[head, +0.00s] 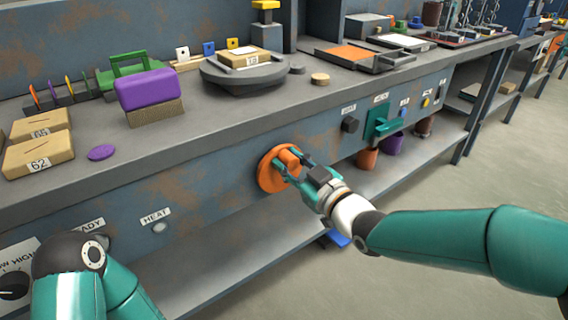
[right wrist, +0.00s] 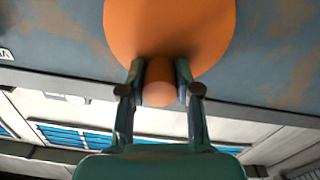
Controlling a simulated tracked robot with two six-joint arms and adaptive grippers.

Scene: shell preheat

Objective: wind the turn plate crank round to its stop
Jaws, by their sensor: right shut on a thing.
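The turn plate crank is an orange disc (head: 268,172) with an orange knob on the front face of the bench. My right gripper (head: 296,164) is shut on the crank's knob, with one finger on each side of it. In the right wrist view the orange disc (right wrist: 170,30) fills the top, and the knob (right wrist: 159,84) sits between the two fingertips of my gripper (right wrist: 160,80). The round grey turn plate (head: 243,77) is on the bench top above, with a tan block labelled 13 on it. My left arm shows at the lower left; its gripper is out of view.
A HEAT lamp (head: 159,228) and a dial (head: 14,285) are on the panel to the left. A green handle (head: 382,122) and a dark knob (head: 350,125) are to the right of the crank. A purple block (head: 147,90) stands on the bench top. A lower shelf runs underneath.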

